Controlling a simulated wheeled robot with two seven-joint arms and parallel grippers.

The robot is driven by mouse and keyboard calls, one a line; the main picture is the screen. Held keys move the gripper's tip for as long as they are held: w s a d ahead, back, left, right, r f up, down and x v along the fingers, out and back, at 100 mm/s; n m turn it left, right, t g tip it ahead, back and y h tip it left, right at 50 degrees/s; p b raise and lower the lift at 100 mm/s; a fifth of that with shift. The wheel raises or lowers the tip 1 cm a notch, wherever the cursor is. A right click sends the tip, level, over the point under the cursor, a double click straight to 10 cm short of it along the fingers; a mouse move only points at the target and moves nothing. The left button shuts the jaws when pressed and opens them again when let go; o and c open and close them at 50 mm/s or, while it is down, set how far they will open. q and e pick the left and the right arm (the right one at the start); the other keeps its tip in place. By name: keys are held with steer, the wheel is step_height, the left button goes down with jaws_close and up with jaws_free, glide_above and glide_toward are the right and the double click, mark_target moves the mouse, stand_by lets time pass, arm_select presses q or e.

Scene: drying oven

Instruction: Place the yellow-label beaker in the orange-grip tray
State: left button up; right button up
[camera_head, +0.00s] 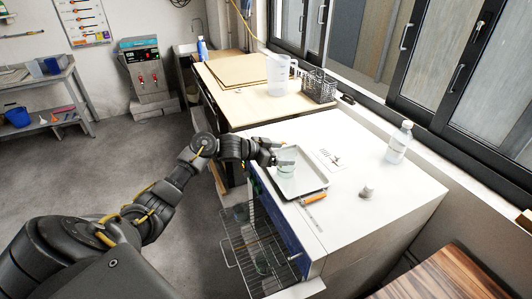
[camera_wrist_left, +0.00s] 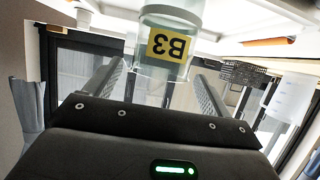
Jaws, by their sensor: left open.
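The clear beaker (camera_head: 287,171) with a yellow label marked B3 (camera_wrist_left: 167,47) stands in the shallow pale tray (camera_head: 313,178) on the white top. My left gripper (camera_head: 274,154) is at the beaker, coming from the left. In the left wrist view my left gripper (camera_wrist_left: 159,75) is open, with one finger on each side of the beaker; I cannot tell whether they touch it. An orange grip (camera_head: 313,199) lies at the tray's near edge, and it also shows in the left wrist view (camera_wrist_left: 268,41). My right gripper is out of view.
A wire rack (camera_head: 247,250) with glassware stands out below the white top (camera_head: 390,190). A bottle (camera_head: 399,142), a small grey object (camera_head: 366,192) and a printed sheet (camera_head: 330,159) are right of the tray. A wooden bench (camera_head: 240,99) with a jug (camera_head: 278,76) and wire basket (camera_head: 319,86) stands behind.

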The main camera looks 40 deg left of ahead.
arm_select(q)
steer(key=b+v, duration=0.1)
steer(key=v, duration=0.8)
steer(key=shift+s, duration=0.2)
steer(key=shift+a, duration=0.1)
